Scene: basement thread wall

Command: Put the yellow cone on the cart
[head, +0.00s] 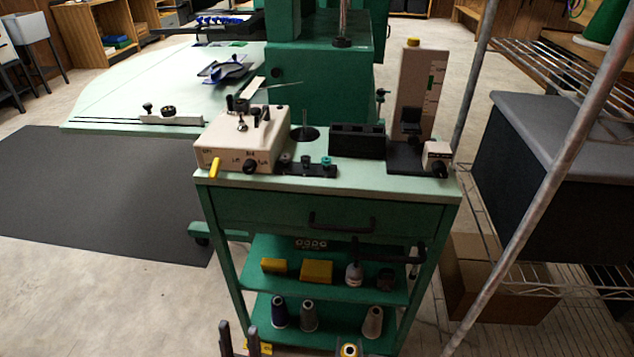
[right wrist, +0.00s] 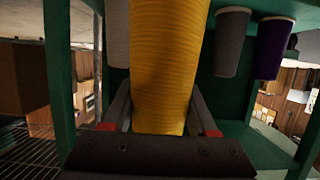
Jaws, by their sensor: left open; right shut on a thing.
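The yellow cone (right wrist: 168,50) fills the middle of the right wrist view, and my right gripper (right wrist: 165,115) is shut on it. Its top shows at the bottom edge of the head view (head: 349,350), in front of the cart's lower shelf; its lower part is out of frame. The green cart (head: 260,208) has a pale top, a drawer and open shelves. My left gripper (head: 238,341) is open and empty, low at the cart's front left. Whether the cone touches the cart cannot be told.
The lower shelf holds a purple cone (head: 279,313), a grey cone (head: 309,316) and a pale cone (head: 373,322). Yellow boxes (head: 316,271) and bottles sit on the shelf above. Equipment covers much of the top. A wire rack (head: 525,100) stands close on the right.

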